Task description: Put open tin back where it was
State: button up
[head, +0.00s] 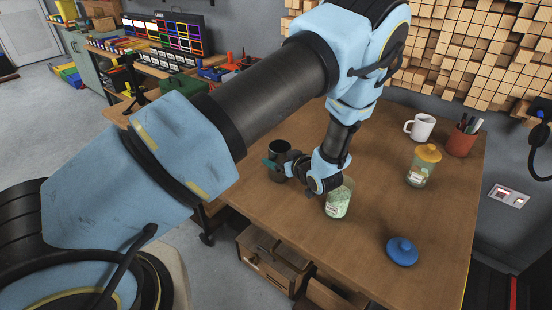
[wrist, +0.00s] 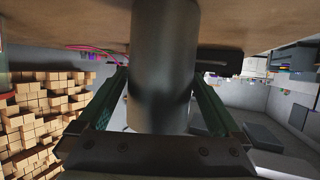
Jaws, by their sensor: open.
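The open tin (head: 279,147) is a dark, grey-green cylinder with its open top showing, upright at the left edge of the wooden table in the head view. My gripper (head: 276,163) is low beside it, its teal fingers level with the tin. In the wrist view, whose picture is upside down, the tin (wrist: 163,60) stands between the two green fingers of my open gripper (wrist: 160,88). The tin's base meets or nearly meets the tabletop. Whether either finger touches the tin I cannot tell.
A glass jar with pale green contents (head: 339,200) stands close to my wrist. A blue lid (head: 402,251), a yellow-lidded jar (head: 424,165), a white mug (head: 420,127) and a pen cup (head: 460,141) are farther right on the table (head: 375,215). The table's middle is clear.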

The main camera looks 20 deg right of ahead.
jog(key=a+b+v, duration=0.1)
jog(key=b+v, duration=0.1)
jog(key=v, duration=0.6)
jog(key=shift+s+d+r, duration=0.15)
jog(key=shift+s+d, duration=0.2)
jog(key=shift+d, duration=0.15)
